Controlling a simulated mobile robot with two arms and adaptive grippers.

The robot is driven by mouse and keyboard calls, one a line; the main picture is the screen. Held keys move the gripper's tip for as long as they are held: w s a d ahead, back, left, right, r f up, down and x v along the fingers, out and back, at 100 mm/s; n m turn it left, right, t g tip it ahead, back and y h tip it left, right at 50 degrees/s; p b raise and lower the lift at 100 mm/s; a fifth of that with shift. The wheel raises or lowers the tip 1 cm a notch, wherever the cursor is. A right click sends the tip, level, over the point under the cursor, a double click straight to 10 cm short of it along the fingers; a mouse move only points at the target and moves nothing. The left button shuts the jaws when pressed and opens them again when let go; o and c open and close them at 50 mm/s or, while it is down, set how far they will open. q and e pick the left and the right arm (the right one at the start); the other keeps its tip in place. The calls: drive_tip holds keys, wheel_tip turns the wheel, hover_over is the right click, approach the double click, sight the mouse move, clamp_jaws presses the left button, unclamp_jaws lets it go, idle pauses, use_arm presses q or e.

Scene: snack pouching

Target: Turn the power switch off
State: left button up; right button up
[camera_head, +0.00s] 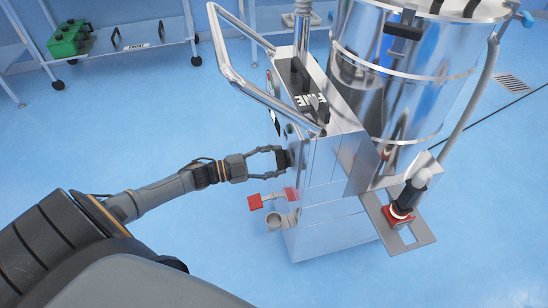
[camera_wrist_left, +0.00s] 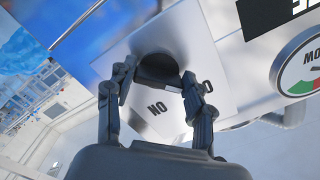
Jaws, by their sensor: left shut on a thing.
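The power switch is a black knob (camera_wrist_left: 155,70) on a pale square plate (camera_wrist_left: 182,108) on the side of the steel machine (camera_head: 330,225). In the wrist view the plate carries dark letters that appear turned over, reading "NO"; another letter is partly hidden by a finger. My left gripper (camera_head: 281,158) reaches in from the left to the machine's side. In the wrist view its two fingers (camera_wrist_left: 157,82) are on either side of the knob, shut on it. In the head view the knob is mostly hidden by the fingers. My right gripper is in neither view.
A bent steel push handle (camera_head: 232,75) rises above my left gripper. A red lever (camera_head: 255,202) sticks out just below it. A dial gauge (camera_wrist_left: 303,66) is beside the switch plate. A shelf cart (camera_head: 135,48) with a green crate (camera_head: 68,38) stands behind. The blue floor is clear.

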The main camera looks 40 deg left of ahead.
use_arm(q)
drive_tip(key=shift+n, duration=0.5)
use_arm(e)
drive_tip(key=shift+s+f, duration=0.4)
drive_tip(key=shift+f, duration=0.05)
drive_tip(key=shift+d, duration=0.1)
use_arm(q)
drive_tip(key=o, duration=1.2)
drive_tip(key=shift+c, duration=0.2)
drive_tip(key=v, duration=1.2)
drive_tip(key=shift+f, duration=0.15)
